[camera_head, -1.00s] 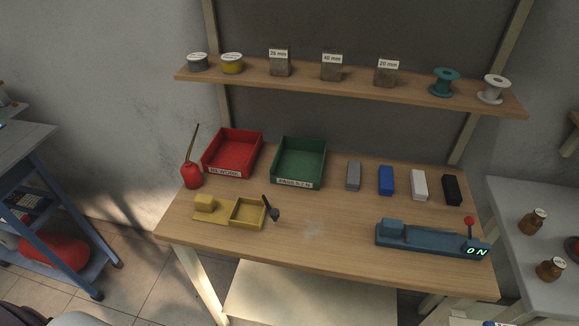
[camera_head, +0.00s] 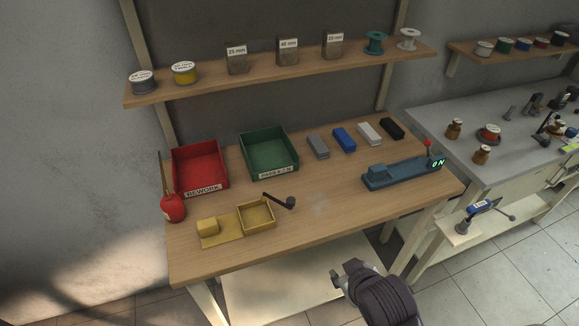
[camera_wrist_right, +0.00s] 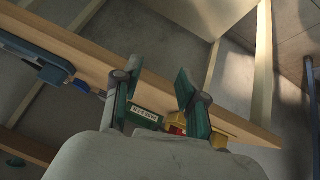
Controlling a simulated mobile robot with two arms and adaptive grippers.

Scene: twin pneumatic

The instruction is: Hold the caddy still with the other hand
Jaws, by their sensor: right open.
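Nothing in view is labelled as a caddy. The likeliest is the yellow holder (camera_head: 221,241) near the bench's front left, with a raised block on its left and an open square box (camera_head: 257,217) on its right. A dark-headed tool (camera_head: 289,202) leans out of that box. My right gripper (camera_head: 352,274) is in front of the bench's front edge, below and to the right of the holder, apart from it. In the right wrist view its two green-padded fingers (camera_wrist_right: 157,92) stand apart with nothing held; part of something yellow (camera_wrist_right: 213,124) shows behind them. My left gripper is out of view.
Several small blocks (camera_head: 344,139) and a blue fixture (camera_head: 400,178) reading ON lie to the right. The bench's middle front (camera_head: 330,225) is clear.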

